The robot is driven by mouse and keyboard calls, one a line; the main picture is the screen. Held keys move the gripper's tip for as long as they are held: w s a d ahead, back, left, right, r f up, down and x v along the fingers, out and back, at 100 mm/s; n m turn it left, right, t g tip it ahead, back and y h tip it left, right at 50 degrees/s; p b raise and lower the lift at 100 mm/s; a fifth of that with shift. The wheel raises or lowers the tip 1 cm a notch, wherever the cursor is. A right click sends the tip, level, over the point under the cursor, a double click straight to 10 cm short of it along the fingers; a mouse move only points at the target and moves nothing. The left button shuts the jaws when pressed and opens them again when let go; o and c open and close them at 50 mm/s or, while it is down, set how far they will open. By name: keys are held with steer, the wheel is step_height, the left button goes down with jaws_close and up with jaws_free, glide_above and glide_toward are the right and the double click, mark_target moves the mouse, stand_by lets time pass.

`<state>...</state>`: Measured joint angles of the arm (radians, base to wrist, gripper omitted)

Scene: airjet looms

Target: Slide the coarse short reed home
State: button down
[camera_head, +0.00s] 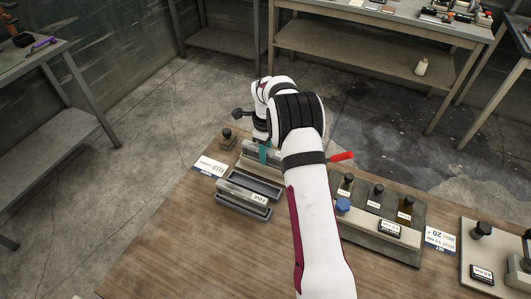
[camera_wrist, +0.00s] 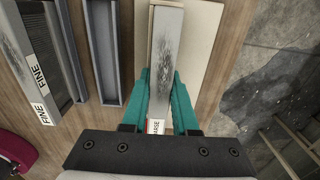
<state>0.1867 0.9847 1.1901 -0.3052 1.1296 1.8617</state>
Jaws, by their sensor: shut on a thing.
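The coarse short reed (camera_wrist: 172,45) is a grey bar with a dark speckled face. Its red-and-white end label, partly hidden, reads "ARSE" in the wrist view. My gripper (camera_wrist: 160,90) has teal fingers, one on each side of the reed's near end, and is shut on it. The reed lies along a cream strip (camera_wrist: 205,40); I cannot tell whether it touches it or how far it is seated. In the head view my gripper (camera_head: 263,153) is low over the table's far side, and my arm hides much of the reed.
Reeds labelled FINE (camera_wrist: 40,60) and an empty grey channel (camera_wrist: 103,50) lie left of the held reed. A block with dark-capped pegs (camera_head: 378,235) stands right of my arm. A red-handled tool (camera_head: 341,157) shows beside my arm. Bare wood lies at the front left.

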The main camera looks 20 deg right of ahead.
steer(key=shift+f, duration=0.15)
steer(key=c, duration=0.7)
jaws_free()
